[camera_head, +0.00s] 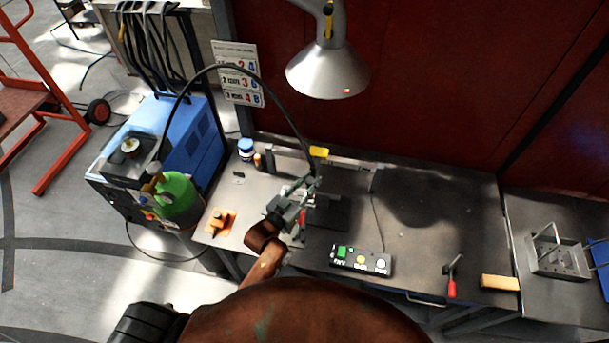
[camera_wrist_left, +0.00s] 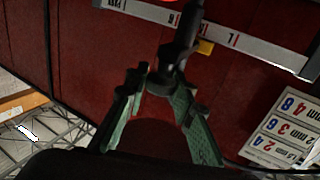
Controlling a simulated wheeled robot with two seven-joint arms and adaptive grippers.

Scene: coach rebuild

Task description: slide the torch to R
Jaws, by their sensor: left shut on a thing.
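My left gripper (camera_head: 304,193) reaches over the bench to the rail (camera_head: 350,164) at its back. In the left wrist view the gripper (camera_wrist_left: 160,84) is shut on the dark torch (camera_wrist_left: 178,48), which stands between its green fingers. A yellow piece (camera_wrist_left: 205,47) sits beside the torch, on the L side. It also shows in the head view (camera_head: 319,152). My right gripper is out of view.
A black cable (camera_head: 262,82) arches from the welder side to the torch. A lamp (camera_head: 327,75) hangs above the bench. A button box (camera_head: 360,261), a red-handled tool (camera_head: 452,287) and a tan block (camera_head: 499,282) lie towards the front. The bench right of the rail is clear.

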